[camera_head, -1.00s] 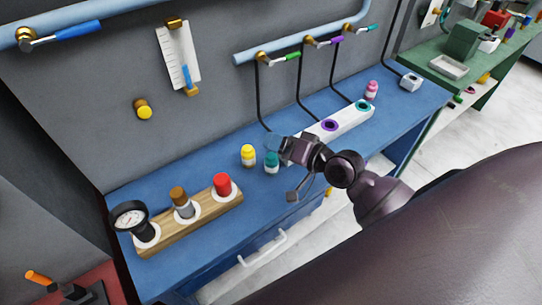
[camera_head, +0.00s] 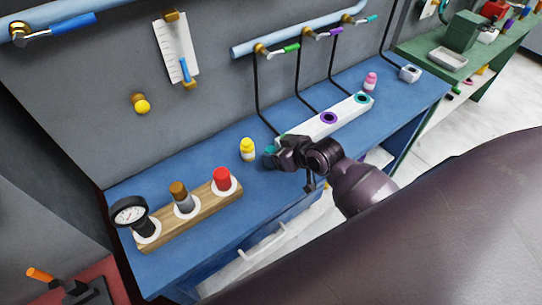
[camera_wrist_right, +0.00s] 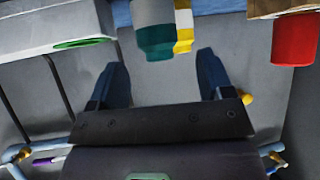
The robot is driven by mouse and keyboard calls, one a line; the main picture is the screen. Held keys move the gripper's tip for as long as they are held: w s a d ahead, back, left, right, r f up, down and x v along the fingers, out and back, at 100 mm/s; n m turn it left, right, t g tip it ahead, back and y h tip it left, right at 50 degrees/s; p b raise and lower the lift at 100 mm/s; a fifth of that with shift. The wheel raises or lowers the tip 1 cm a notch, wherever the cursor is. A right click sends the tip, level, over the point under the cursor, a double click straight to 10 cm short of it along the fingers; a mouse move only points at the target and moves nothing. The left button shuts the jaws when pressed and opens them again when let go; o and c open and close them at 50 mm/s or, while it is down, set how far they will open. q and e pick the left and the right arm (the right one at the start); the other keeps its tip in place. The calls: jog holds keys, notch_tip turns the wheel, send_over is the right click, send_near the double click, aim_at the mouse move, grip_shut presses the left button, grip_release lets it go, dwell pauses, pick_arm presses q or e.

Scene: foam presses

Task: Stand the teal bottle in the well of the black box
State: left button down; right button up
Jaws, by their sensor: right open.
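The teal bottle (camera_head: 270,150) stands on the blue bench beside the yellow bottle, mostly hidden by my right gripper in the head view. In the right wrist view, the upside-down teal bottle (camera_wrist_right: 155,38) shows its teal cap and pale body just beyond the fingertips, roughly between them. My right gripper (camera_head: 268,160) is open, and its two dark fingers show apart and empty in the wrist view (camera_wrist_right: 162,62). I see no box that is clearly black. A long white block (camera_head: 345,108) has a purple-ringed well and a teal-ringed well. My left gripper is not in view.
The yellow bottle (camera_head: 248,150) is close beside the teal one. A wooden rack (camera_head: 208,212) holds a gauge, a brown-topped item and a red-topped item. A pink bottle (camera_head: 370,81) stands behind the white block. Black hoses hang behind it. The front bench strip is bare.

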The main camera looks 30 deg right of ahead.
aim_at(272, 149)
jog(key=shift+p+x, duration=0.3)
jog(key=shift+x, duration=2.35)
jog(key=shift+r, duration=0.1)
jog(key=shift+c, duration=0.3)
jog(key=c, duration=1.1)
